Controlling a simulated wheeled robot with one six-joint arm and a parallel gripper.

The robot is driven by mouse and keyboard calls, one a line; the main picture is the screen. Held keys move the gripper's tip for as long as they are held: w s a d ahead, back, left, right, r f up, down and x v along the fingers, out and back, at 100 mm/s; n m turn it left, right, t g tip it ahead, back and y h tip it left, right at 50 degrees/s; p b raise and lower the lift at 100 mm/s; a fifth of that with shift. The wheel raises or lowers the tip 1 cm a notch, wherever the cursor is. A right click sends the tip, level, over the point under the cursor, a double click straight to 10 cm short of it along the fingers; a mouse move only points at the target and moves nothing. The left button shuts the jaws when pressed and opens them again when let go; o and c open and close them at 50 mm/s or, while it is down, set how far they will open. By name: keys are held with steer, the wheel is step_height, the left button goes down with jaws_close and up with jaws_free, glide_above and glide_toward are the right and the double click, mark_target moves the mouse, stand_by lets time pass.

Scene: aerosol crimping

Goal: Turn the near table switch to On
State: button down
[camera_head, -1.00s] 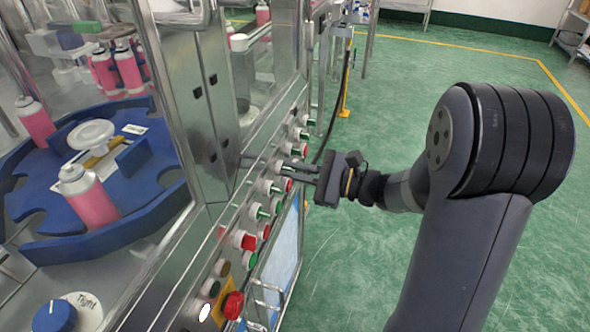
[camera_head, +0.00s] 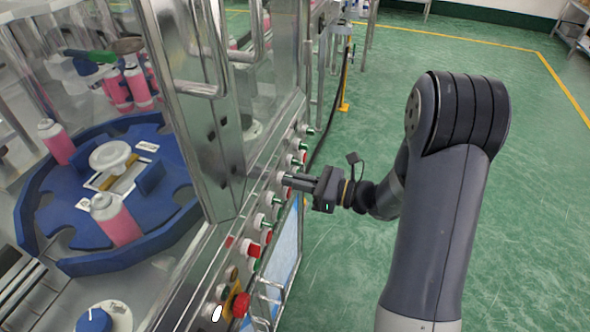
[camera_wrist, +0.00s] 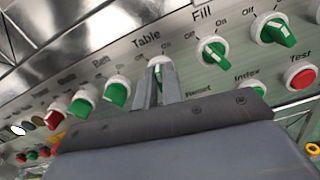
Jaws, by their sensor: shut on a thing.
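The Table switch (camera_wrist: 158,63) is a green knob in a white ring, under the "Table" label on the metal control panel (camera_wrist: 190,72). My gripper (camera_wrist: 160,84) is shut on this knob, with one finger on each side. The fingers hide most of the knob, so I cannot tell which mark it points to. In the head view my gripper (camera_head: 287,180) reaches the panel from the right and covers the switch there.
Beside it are the Fill switch (camera_wrist: 212,51), another green switch (camera_wrist: 116,92) and a red Test button (camera_wrist: 300,76). A red emergency knob (camera_head: 241,305) and a metal handle (camera_head: 265,290) are nearer on the panel.

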steer(key=shift+w+m+p, duration=0.1)
steer(key=shift+m+p, duration=1.8)
steer(key=shift+m, duration=0.4)
steer(key=c, duration=1.5)
jaws_free()
steer(key=shift+c, duration=0.2)
steer(key=shift+d, duration=0.1)
steer(key=v, duration=1)
steer(key=shift+d+b, duration=0.3)
steer(key=shift+b, duration=0.05)
